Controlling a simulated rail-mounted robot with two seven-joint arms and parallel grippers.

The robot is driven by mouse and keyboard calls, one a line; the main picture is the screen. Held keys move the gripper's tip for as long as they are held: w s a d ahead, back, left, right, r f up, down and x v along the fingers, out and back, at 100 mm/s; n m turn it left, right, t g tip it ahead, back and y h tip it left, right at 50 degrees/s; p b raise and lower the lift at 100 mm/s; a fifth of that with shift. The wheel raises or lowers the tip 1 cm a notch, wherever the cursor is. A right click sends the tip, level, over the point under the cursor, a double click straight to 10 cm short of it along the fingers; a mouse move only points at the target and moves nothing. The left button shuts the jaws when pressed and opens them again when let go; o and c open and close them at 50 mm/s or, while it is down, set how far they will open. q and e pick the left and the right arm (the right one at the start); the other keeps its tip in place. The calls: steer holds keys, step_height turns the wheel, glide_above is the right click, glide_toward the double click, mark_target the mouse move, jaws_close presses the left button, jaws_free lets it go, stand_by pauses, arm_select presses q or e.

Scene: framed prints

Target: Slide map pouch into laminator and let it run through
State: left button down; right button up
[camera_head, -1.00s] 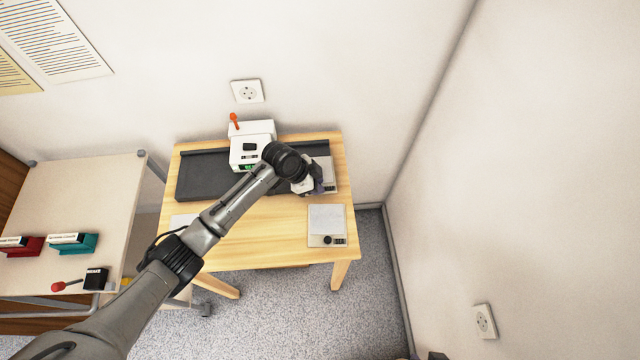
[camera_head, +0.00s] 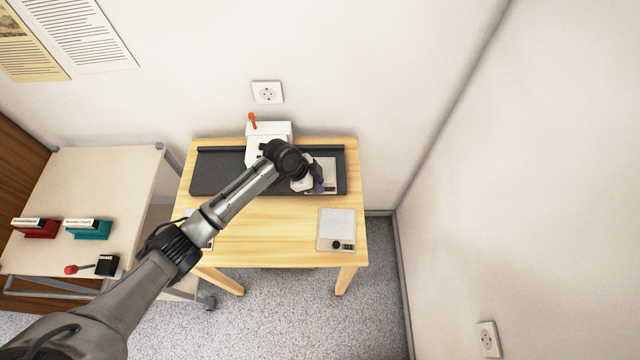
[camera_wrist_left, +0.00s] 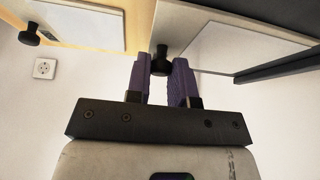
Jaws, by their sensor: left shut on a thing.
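A white machine with an orange lever, apparently the laminator (camera_head: 254,150), stands at the back of the wooden table, partly hidden by my left arm. A long dark bed (camera_head: 215,178) extends to both sides of it. My left gripper (camera_head: 318,186) is over the sheet's front edge. In the left wrist view its purple fingers (camera_wrist_left: 166,75) are shut on a black knob (camera_wrist_left: 161,63) at the pale panel (camera_wrist_left: 235,45). My right gripper is not in view.
A similar pale panel with a black knob (camera_head: 337,228) lies at the table's front right. Another is partly hidden at the left. A trolley (camera_head: 100,170) at left carries a red and a teal holder. The table's front middle is clear.

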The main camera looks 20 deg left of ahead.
arm_select(q)
steer(key=shift+a, duration=2.6)
steer(key=shift+w, duration=0.1)
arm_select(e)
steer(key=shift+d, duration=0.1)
arm_select(q)
steer(key=shift+a+f, duration=0.15)
steer(key=shift+a, duration=0.2)
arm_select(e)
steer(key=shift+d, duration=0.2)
arm_select(q)
steer(key=c, duration=0.9)
jaws_free()
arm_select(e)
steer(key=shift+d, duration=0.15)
arm_select(q)
steer(key=shift+a+r, duration=0.1)
steer(key=shift+r, duration=0.1)
steer(key=v, duration=0.4)
steer(key=p+v, duration=0.1)
steer(key=v, duration=0.4)
steer(key=p+v, duration=0.1)
steer(key=v, duration=0.3)
steer(key=shift+d+r, duration=0.3)
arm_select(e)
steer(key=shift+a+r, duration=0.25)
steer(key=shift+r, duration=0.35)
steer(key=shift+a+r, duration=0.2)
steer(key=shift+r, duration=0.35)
